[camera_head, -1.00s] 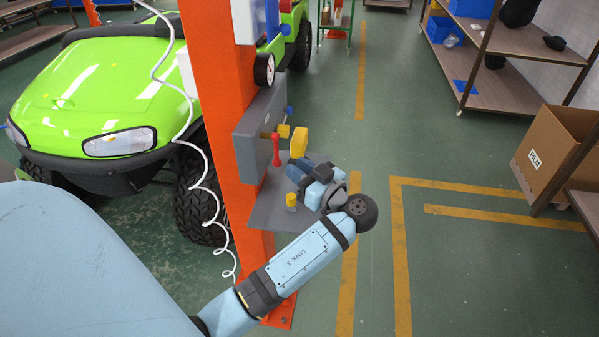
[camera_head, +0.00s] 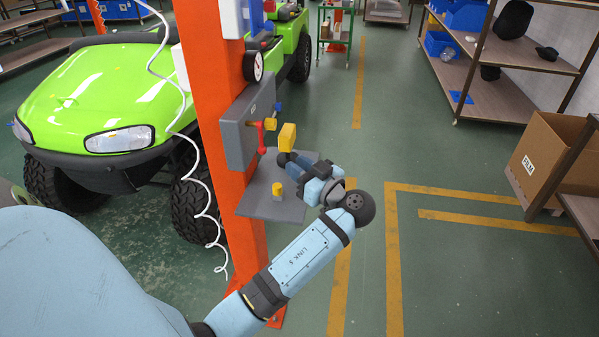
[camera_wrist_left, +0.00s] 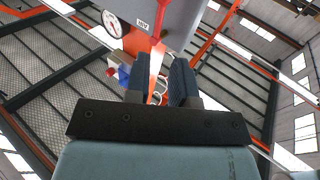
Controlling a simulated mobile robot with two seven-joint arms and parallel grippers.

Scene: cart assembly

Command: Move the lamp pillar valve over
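The orange lamp pillar (camera_head: 218,110) carries a grey box (camera_head: 243,128) with a red valve lever (camera_head: 262,138) hanging down from a yellow knob. A yellow block (camera_head: 287,137) stands out just right of the lever. My left gripper (camera_head: 289,158) is below and right of the lever, close under the yellow block; contact cannot be told. In the left wrist view its two fingers (camera_wrist_left: 162,85) stand apart with a gap between them, and the grey box (camera_wrist_left: 178,20) and pillar lie beyond. My right gripper is not in view.
A grey shelf (camera_head: 255,205) with a small yellow cylinder (camera_head: 277,189) sticks out below the box. A gauge (camera_head: 253,67) sits above it. A coiled white cable hangs left of the pillar, before a green cart (camera_head: 95,85).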

